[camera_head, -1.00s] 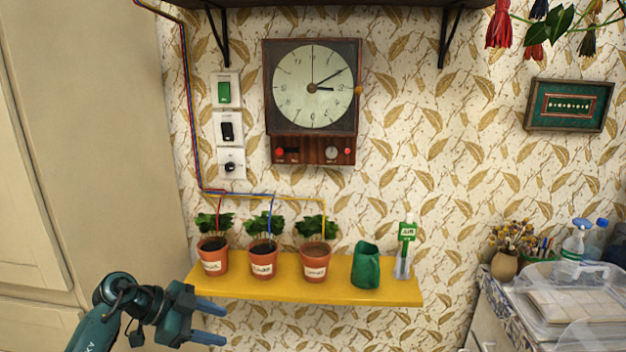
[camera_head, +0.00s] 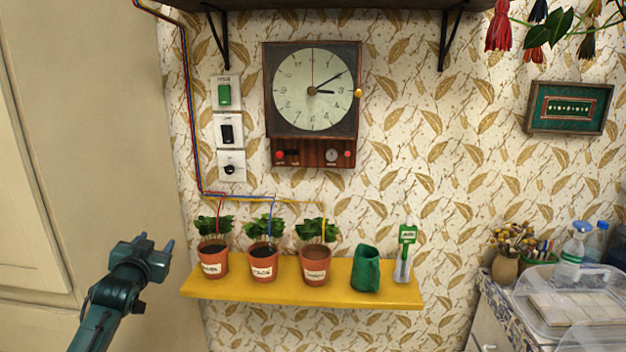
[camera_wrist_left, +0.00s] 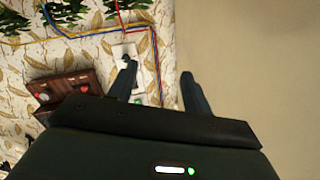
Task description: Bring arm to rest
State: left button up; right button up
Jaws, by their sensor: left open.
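My left gripper (camera_head: 153,241) is open and empty in the head view, at the lower left in front of the beige cabinet. It points up and to the right and is left of the yellow shelf (camera_head: 300,297), apart from it. In the left wrist view its two fingers (camera_wrist_left: 158,82) are spread, with nothing between them. Behind them show the wallpaper, the wall switches and the plain beige surface. My right gripper is not in view.
The clock (camera_head: 313,90) and switches (camera_head: 228,128) are on the wall above. The beige cabinet (camera_head: 100,130) fills the left. A cluttered counter (camera_head: 490,300) is at right.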

pick_arm(q)
jog(key=s+d+f+m+g+h, duration=0.1)
jog(key=s+d+f+g+h, duration=0.1)
jog(key=s+d+f, duration=0.6)
jog(key=s+d+f+g+h, duration=0.1)
jog(key=s+d+f, duration=0.4)
jog(key=s+f, duration=0.65)
jog(key=s+d+f+g+h, duration=0.1)
jog(key=s+d+f, duration=0.2)
jog(key=s, duration=0.7)
jog(key=s+d+f+g+h, duration=0.1)
jog(key=s+d, duration=0.4)
jog(key=s, duration=0.5)
notch_tip(320, 180, down, 3)
jog(key=shift+d+r+n+g, duration=0.2)
jog(key=shift+n+g, duration=0.1)
jog(key=shift+g, duration=0.4)
